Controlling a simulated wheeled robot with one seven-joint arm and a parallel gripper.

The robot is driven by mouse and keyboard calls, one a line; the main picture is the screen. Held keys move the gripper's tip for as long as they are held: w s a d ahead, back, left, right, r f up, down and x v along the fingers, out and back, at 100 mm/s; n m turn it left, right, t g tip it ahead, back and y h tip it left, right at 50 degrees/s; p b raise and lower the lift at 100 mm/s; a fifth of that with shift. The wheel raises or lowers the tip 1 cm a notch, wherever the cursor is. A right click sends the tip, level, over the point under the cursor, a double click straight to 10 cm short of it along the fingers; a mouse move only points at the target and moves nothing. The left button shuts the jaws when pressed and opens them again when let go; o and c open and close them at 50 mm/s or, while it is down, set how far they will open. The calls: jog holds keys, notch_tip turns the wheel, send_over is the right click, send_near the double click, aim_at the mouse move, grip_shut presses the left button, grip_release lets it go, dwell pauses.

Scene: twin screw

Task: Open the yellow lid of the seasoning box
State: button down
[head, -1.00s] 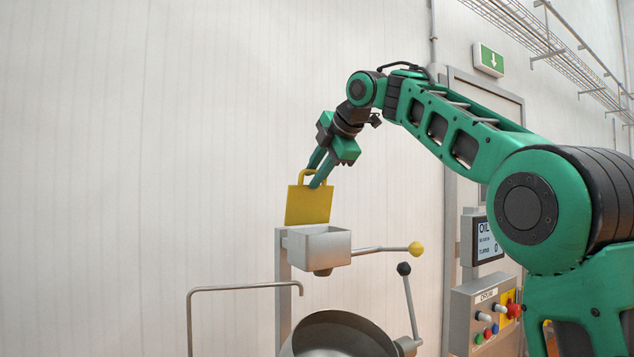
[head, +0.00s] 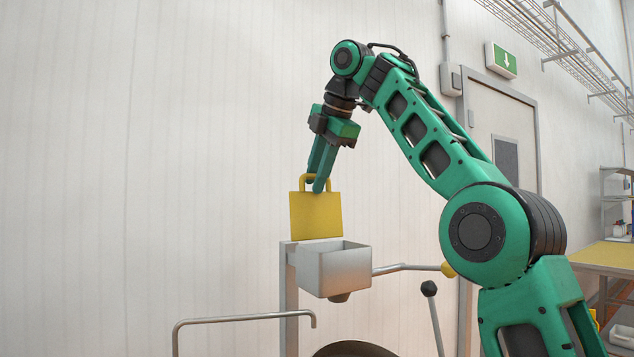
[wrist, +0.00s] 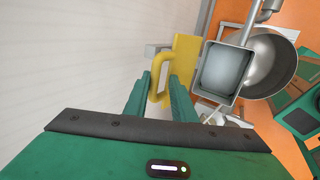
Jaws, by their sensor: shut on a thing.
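The seasoning box (head: 334,274) is a grey metal box on a post, and its top is uncovered. Its yellow lid (head: 316,220) stands upright at the back edge of the box. My gripper (head: 315,187) comes down from above and is shut on the loop handle at the lid's top edge. In the wrist view my gripper (wrist: 164,80) has its fingers on both sides of the yellow handle. The lid (wrist: 186,52) lies beside the open box (wrist: 220,72) there. The hinge is too small to make out.
A rod with a yellow knob (head: 447,270) sticks out right of the box. A lever with a black knob (head: 428,288) stands below it. A round metal pan (wrist: 262,62) lies under the box. A bent rail (head: 240,318) is at lower left, and the pale wall is behind.

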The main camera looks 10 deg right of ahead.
jog(key=shift+w+a+f, duration=0.1)
jog(key=shift+a+f, duration=0.1)
jog(key=shift+a, duration=0.05)
jog(key=c, duration=1.8)
grip_release()
jog(key=shift+a, duration=0.15)
jog(key=shift+d, duration=0.2)
jog(key=shift+r, duration=0.15)
jog(key=shift+d+r, duration=0.1)
